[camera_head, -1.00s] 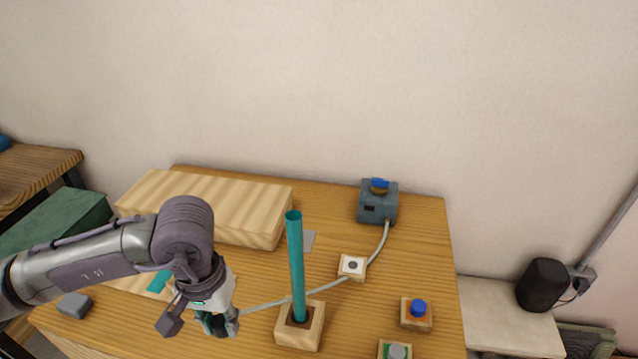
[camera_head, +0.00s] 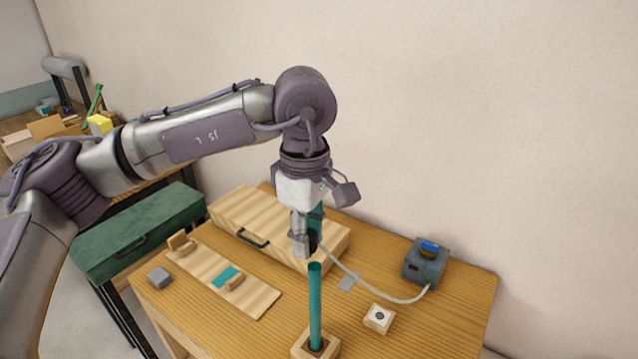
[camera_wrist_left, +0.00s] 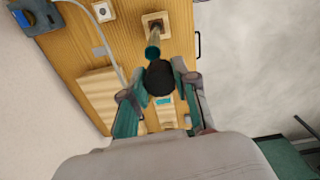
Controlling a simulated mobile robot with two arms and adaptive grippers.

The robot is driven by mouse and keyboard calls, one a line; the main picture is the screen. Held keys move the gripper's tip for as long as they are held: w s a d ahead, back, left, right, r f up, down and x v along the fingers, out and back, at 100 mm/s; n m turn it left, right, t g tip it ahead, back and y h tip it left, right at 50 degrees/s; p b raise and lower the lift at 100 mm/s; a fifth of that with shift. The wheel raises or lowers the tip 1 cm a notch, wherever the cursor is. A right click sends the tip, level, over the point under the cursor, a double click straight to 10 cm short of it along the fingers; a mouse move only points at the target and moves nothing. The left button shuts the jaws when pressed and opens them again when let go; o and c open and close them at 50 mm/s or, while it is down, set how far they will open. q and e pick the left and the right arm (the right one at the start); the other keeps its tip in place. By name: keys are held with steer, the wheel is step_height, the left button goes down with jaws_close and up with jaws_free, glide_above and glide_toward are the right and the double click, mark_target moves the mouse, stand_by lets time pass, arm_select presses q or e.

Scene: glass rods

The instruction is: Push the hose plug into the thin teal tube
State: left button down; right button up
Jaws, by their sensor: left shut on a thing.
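The thin teal tube (camera_head: 315,308) stands upright in a wooden block (camera_head: 304,345) near the table's front. Its open top shows in the left wrist view (camera_wrist_left: 152,52). My left gripper (camera_head: 306,243) points down just above the tube's top, slightly left of it in the head view. It is shut on the hose plug, a dark round piece (camera_wrist_left: 160,78) between the fingers in the left wrist view. There the plug appears right beside the tube's mouth; in the head view it is mostly hidden by the fingers. My right gripper is out of view.
A pale hose (camera_head: 375,292) runs from the gripper to a blue-grey box (camera_head: 426,262) at the right. A small wooden block with a button (camera_head: 379,318) lies right of the tube. A wooden case (camera_head: 240,216) lies behind, and a wooden board (camera_head: 205,270) lies left.

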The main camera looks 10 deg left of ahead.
mark_target(315, 250)
arm_select(q)
steer(key=shift+w+d+r+n, duration=0.2)
steer(key=shift+d+r+n, duration=0.1)
steer(key=shift+r, duration=0.2)
steer(key=shift+w+d+r+n, duration=0.2)
steer(key=shift+r+n, duration=0.1)
steer(key=shift+r, duration=0.2)
steer(key=shift+f, duration=0.2)
steer(key=shift+s+f+b, duration=0.15)
steer(key=shift+f+b, duration=1.3)
steer(key=shift+f, duration=1.05)
steer(key=shift+a, duration=0.1)
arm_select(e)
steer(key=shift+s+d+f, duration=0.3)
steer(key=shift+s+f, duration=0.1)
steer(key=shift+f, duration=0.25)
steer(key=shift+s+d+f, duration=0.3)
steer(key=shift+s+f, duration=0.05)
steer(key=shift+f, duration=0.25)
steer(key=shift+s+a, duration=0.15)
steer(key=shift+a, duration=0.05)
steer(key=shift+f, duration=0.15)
arm_select(q)
steer(key=shift+f, duration=0.1)
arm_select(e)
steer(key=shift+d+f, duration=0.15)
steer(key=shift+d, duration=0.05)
